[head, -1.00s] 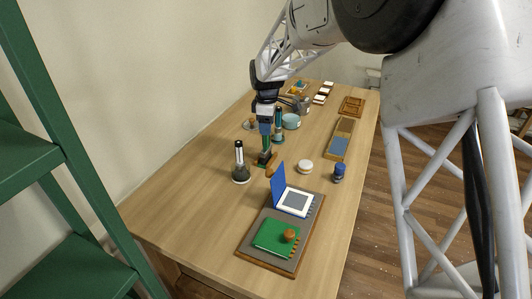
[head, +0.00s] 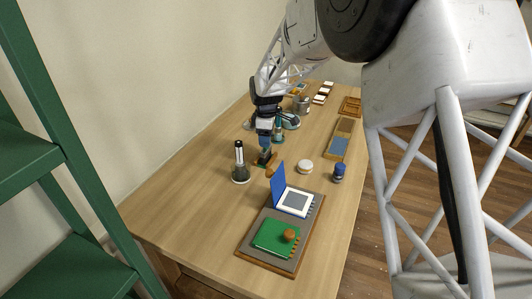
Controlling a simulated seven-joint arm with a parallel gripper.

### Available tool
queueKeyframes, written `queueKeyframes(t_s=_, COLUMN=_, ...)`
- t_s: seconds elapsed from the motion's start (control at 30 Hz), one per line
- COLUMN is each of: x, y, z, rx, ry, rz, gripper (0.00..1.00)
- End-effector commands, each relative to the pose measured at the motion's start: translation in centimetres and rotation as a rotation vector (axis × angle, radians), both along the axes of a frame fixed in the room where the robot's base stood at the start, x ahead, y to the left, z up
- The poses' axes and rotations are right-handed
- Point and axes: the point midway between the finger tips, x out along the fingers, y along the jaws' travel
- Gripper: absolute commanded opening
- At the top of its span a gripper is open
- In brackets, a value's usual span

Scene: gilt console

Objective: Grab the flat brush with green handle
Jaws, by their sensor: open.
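What looks like the flat brush with green handle (head: 263,162) stands on the wooden table, left of the middle; only a small green and dark lower part shows below my gripper. My gripper (head: 264,146) points down over it, with its open fingers around or just in front of the handle; I cannot tell which. The fingers hide most of the handle, and contact cannot be made out at this size.
A tan oblong piece (head: 272,170) lies close by. A white round item (head: 305,166), blue jar (head: 338,173) and a grey mat (head: 252,252) with notebooks lie right and in front.

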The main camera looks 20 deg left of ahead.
Motion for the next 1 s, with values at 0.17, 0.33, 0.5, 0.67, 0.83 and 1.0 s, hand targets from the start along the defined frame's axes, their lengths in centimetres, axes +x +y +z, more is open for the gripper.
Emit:
queueKeyframes(t_s=0.17, x=0.01, y=0.0, z=-0.1, rx=0.0, ry=-0.001, rz=0.0, gripper=0.56)
queueKeyframes(t_s=0.33, x=0.02, y=0.01, z=-0.08, rx=0.0, ry=-0.001, rz=0.0, gripper=0.56)
queueKeyframes(t_s=0.5, x=0.02, y=0.01, z=-0.07, rx=0.0, ry=-0.001, rz=0.0, gripper=0.56)
queueKeyframes(t_s=0.67, x=0.02, y=0.01, z=-0.07, rx=0.0, ry=-0.001, rz=0.0, gripper=0.39)
queueKeyframes(t_s=0.83, x=0.02, y=0.01, z=-0.06, rx=0.0, ry=-0.001, rz=0.0, gripper=0.13)
queueKeyframes(t_s=1.0, x=0.02, y=0.01, z=-0.05, rx=0.0, ry=-0.001, rz=0.0, gripper=0.02)
